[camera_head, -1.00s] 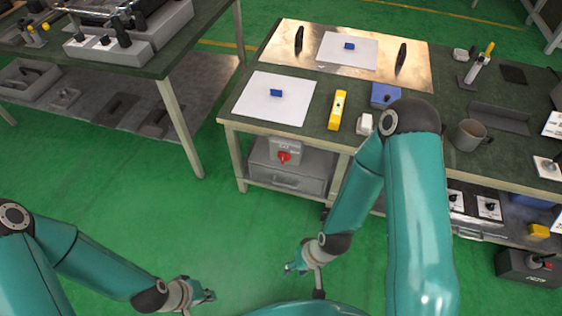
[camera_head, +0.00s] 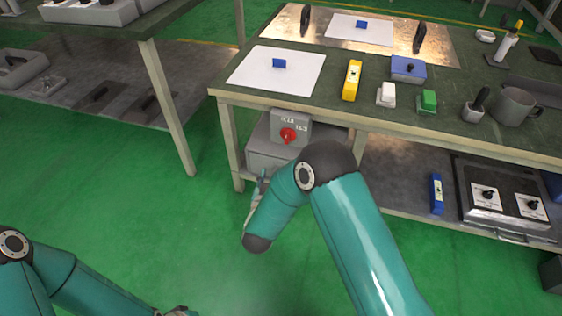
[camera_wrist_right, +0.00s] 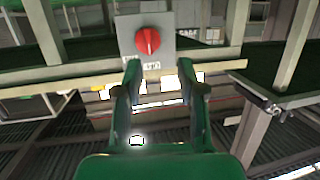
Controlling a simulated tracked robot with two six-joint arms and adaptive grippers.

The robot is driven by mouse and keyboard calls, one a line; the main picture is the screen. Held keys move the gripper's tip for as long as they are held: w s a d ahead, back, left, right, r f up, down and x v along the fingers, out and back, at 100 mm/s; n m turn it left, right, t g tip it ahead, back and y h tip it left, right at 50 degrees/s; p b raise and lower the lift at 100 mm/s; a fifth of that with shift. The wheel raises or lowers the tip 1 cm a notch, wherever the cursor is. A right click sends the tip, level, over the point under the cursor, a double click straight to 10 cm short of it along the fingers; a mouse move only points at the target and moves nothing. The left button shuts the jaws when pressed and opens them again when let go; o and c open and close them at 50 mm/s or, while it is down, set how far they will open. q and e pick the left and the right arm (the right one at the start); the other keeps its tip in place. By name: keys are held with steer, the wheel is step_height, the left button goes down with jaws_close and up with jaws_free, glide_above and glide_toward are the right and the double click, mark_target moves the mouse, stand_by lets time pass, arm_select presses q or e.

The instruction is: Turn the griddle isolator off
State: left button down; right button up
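The isolator (camera_head: 304,124) is a grey box with a red rotary knob (camera_head: 288,135), below the front edge of the workbench. The knob's grip bar looks roughly upright there. My right gripper (camera_head: 263,179) is in front of and below the isolator, apart from it. The wrist view shows the right gripper (camera_wrist_right: 165,75) open and empty. My left gripper is mostly cut off at the bottom edge of the head view.
The workbench (camera_head: 230,92) holds a white sheet (camera_head: 250,70), a yellow device (camera_head: 352,80), a blue box (camera_head: 408,70) and a mug (camera_head: 513,106). A table leg (camera_head: 172,115) stands at left. A twin-knob unit (camera_head: 505,200) sits on the lower shelf. Green floor is clear.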

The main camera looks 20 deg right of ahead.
steer(key=m+t+h+b, duration=0.1)
steer(key=h+b, duration=0.2)
steer(key=b, duration=0.5)
glide_toward(286, 136)
steer(key=shift+m+h, duration=0.4)
steer(key=x, duration=0.9)
steer(key=shift+a+f, duration=0.25)
steer(key=shift+f, duration=0.05)
arm_select(q)
step_height(286, 136, down, 10)
steer(key=shift+f, duration=0.25)
arm_select(e)
steer(key=shift+c, duration=0.3)
